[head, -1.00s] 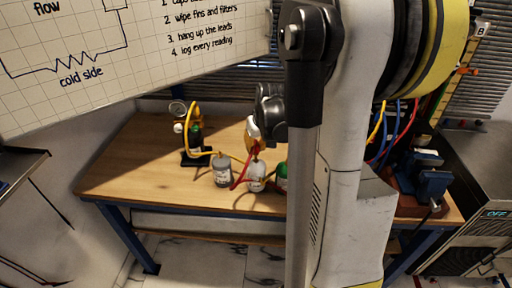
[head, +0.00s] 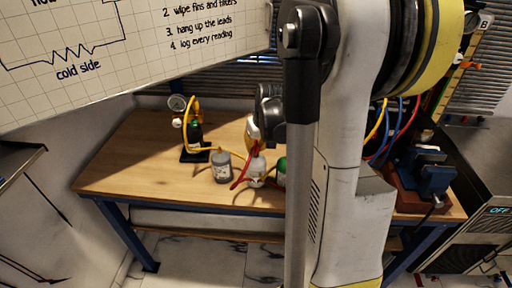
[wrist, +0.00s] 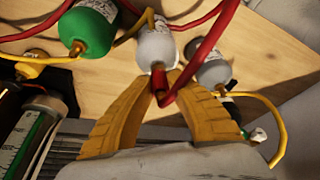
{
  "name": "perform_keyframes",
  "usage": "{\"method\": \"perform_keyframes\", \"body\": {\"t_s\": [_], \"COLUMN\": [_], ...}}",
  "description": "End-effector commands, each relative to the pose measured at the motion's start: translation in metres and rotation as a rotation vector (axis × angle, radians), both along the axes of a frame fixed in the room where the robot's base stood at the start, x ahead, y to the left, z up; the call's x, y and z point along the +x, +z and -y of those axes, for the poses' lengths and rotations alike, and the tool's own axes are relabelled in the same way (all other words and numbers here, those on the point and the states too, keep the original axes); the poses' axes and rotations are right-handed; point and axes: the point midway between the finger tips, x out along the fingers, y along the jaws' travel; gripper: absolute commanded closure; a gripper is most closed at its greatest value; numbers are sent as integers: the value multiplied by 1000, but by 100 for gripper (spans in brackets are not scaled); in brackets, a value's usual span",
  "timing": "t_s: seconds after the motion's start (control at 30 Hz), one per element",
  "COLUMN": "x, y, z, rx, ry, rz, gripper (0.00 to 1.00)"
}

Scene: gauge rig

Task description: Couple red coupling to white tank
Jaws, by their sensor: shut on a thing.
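The white tank (head: 256,174) stands on the wooden bench between a grey tank (head: 222,167) and a green tank (head: 282,168), partly hidden by my arm. My gripper (wrist: 160,86), with ribbed yellow fingers, is shut on the red coupling (wrist: 158,77) at the end of a red hose. In the wrist view the coupling lines up with the neck of the white tank (wrist: 155,45) and appears to meet it. The fingers hide part of the joint, so I cannot tell whether it is seated. In the head view my gripper (head: 252,140) is just above the white tank.
A gauge stand (head: 193,140) with a yellow hose is at the bench's back left. A blue vise (head: 430,175) is at the right. A whiteboard (head: 140,50) hangs at upper left. The bench's left part (head: 130,160) is clear.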

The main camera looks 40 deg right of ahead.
Motion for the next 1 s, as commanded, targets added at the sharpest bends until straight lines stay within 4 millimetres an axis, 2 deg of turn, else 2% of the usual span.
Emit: {"method": "perform_keyframes", "body": {"t_s": [0.83,0.87,0.9,1.0], "x": [0,0,0,0], "y": [-4,-4,-4,-4], "z": [0,0,0,0], "rx": [0,0,0,0], "ry": [0,0,0,0], "rz": [0,0,0,0], "gripper": [100,77,73,73]}}
